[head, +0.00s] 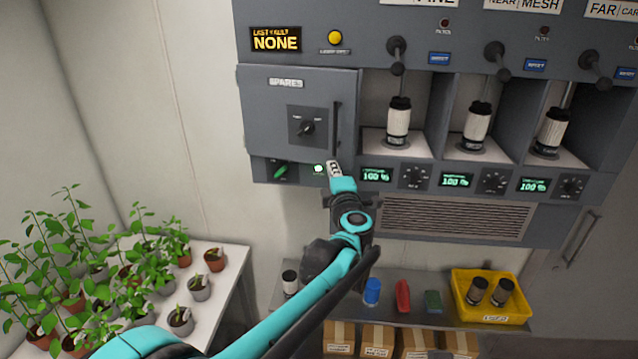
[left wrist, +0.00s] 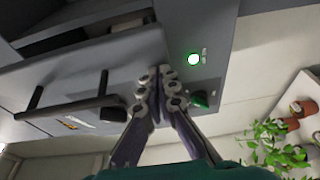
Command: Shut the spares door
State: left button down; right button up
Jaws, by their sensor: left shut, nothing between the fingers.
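The grey spares door (head: 268,115) is at the left of the wall unit, with a dial in its middle and an upright bar handle (head: 337,128) near its right edge. In the left wrist view the door (left wrist: 130,62) shows at a slant, with a dark space beyond its handle-side edge. It looks slightly ajar, but the size of the gap is hard to tell. My left gripper (head: 333,168) is shut and empty, near the door's lower right corner, beside the green light. Its fingertips (left wrist: 160,78) overlap the door's lower edge; contact is unclear. My right gripper is out of view.
A green switch (head: 280,172) and lit green light (head: 318,169) sit below the door. Filter bays with white canisters (head: 398,124) are to the right. Potted plants stand on a table (head: 232,262) at lower left. A shelf below holds a yellow bin (head: 490,312).

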pick_arm(q)
jog(key=w, duration=0.3)
jog(key=shift+d, duration=0.35)
jog(key=shift+w+d, duration=0.1)
jog(key=shift+d, duration=0.05)
